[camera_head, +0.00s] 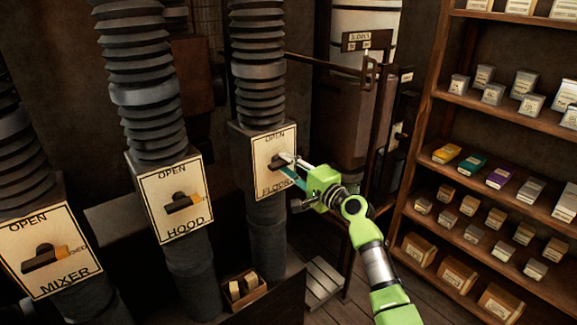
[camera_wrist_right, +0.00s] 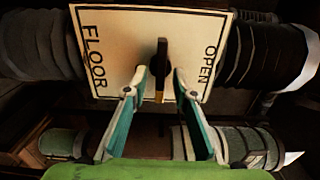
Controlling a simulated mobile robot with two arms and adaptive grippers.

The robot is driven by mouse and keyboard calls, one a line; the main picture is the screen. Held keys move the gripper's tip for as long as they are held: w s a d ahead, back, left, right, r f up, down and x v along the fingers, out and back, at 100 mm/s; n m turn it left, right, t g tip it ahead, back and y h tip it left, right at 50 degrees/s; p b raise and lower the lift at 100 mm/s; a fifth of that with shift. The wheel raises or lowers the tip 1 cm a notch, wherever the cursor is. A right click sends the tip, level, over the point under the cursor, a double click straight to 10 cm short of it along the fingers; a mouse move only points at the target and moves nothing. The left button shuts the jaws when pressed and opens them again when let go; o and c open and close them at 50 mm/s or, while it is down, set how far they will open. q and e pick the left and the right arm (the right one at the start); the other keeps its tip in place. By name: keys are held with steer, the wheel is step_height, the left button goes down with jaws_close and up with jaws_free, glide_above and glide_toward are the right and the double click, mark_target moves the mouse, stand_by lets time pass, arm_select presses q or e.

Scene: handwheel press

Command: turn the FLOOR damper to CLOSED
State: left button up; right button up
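The lever lies across the plate, tip toward the plate's right side. My right gripper (camera_head: 286,168) is at the plate. In the wrist view its teal fingers (camera_wrist_right: 160,82) stand open on either side of the lever, with a gap on each side. No CLOSED label on this plate is readable. My left gripper is not in view.
The HOOD damper (camera_head: 171,226) and MIXER damper (camera_head: 30,277) are on ducts to the left, both with levers lying across. A shelf (camera_head: 487,238) with boxes and tins stands at right. A small crate (camera_head: 244,292) sits below. A pipe rail (camera_head: 325,66) runs behind.

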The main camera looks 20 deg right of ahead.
stand_by(0.3)
steer(key=v, duration=1.2)
steer(key=s+f+n+g+h+b, duration=0.1)
steer(key=s+f+n+g+h, duration=0.3)
steer(key=f, duration=1.2)
steer(key=s+f+m+g+y+b, duration=0.15)
steer(key=s+f, duration=0.45)
steer(key=f, duration=1.1)
steer(key=s+f+n+g+h+b, duration=0.1)
steer(key=s+f+n+g+h, duration=0.3)
steer(key=f, duration=1.2)
steer(key=s+a+f+n+g+b, duration=0.1)
steer(key=s+f+n+g, duration=0.1)
steer(key=s+f, duration=0.6)
steer(key=s+a+f+n+g, duration=0.2)
steer(key=s+f, duration=0.7)
steer(key=s, duration=1.2)
steer(key=s+a+f+n+g+b, duration=0.1)
steer(key=s+f+n, duration=0.5)
steer(key=s, duration=0.8)
step_height(320, 180, down, 3)
steer(key=shift+s+a+r+g+b, duration=0.25)
steer(key=shift+s+g+b, duration=0.1)
steer(key=shift+g, duration=0.4)
